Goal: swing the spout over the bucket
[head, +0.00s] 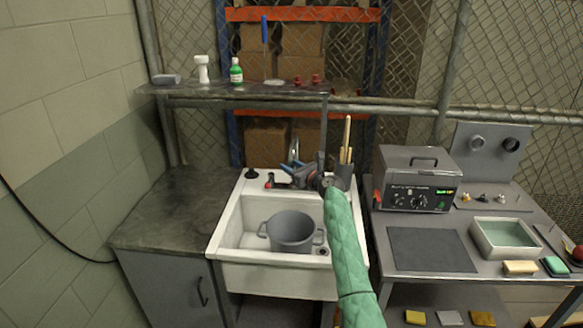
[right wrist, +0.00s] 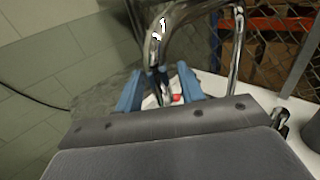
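The grey bucket (head: 291,231) stands upright in the white sink (head: 232,270). The chrome spout (right wrist: 157,45) arches close in front of the camera in the right wrist view, its downturned end between my blue fingers. My right gripper (head: 286,171) is over the sink's back edge, behind the bucket; in the right wrist view its fingers (right wrist: 160,88) are spread. I cannot tell whether either finger touches the spout. In the head view, my gripper and wrist hide most of the spout. My left gripper is not in view.
A red tap part (head: 269,181) and a black knob (head: 251,173) are at the sink's back left. A holder with wooden handles (head: 346,145) stands right of my wrist. A shelf (head: 240,91) runs behind the sink. A metal table (head: 380,255) with a box-shaped appliance (head: 417,178) is at right.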

